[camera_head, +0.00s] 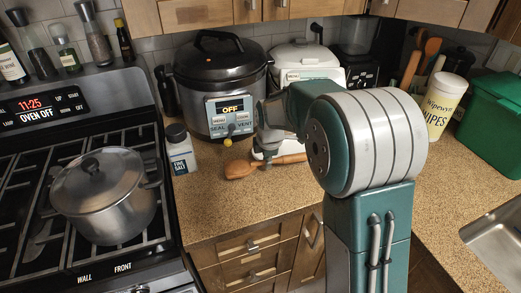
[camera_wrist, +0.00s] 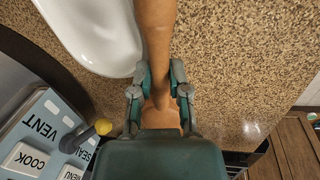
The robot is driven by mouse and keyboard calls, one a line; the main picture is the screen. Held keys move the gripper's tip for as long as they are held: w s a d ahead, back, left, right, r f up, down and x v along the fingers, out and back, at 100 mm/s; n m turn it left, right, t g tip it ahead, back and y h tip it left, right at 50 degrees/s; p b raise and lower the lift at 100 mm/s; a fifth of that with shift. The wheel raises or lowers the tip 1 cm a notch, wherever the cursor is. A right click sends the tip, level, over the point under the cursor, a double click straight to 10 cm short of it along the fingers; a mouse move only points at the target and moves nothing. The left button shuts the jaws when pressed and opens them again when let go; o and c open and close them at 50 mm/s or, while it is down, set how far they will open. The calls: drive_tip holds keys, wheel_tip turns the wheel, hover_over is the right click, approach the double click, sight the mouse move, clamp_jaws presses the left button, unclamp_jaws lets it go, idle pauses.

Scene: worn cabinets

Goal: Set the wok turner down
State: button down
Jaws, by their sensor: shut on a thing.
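The wok turner (camera_head: 242,169) is a brown wooden tool lying level at or just above the speckled counter, in front of the pressure cooker. In the wrist view the wok turner (camera_wrist: 155,35) runs up between my fingers. My gripper (camera_wrist: 160,82) is shut on it, with one teal finger on each side. In the head view my arm hides most of the gripper. I cannot tell whether the wok turner touches the counter.
The pressure cooker (camera_head: 218,75) stands just behind, its panel close to the gripper. A white object (camera_wrist: 95,35) lies beside the wok turner. A salt container (camera_head: 180,150) stands to the left. The front counter (camera_head: 215,210) is clear. A stove with a pot (camera_head: 103,195) is left.

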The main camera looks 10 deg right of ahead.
sight(259, 155)
drive_tip(key=w, duration=0.2)
drive_tip(key=w+a, duration=0.1)
drive_tip(key=w, duration=0.3)
drive_tip(key=shift+a, duration=0.3)
drive_tip(key=shift+w+f, duration=0.15)
drive_tip(key=shift+f, duration=0.65)
drive_tip(key=c, duration=0.6)
unclamp_jaws()
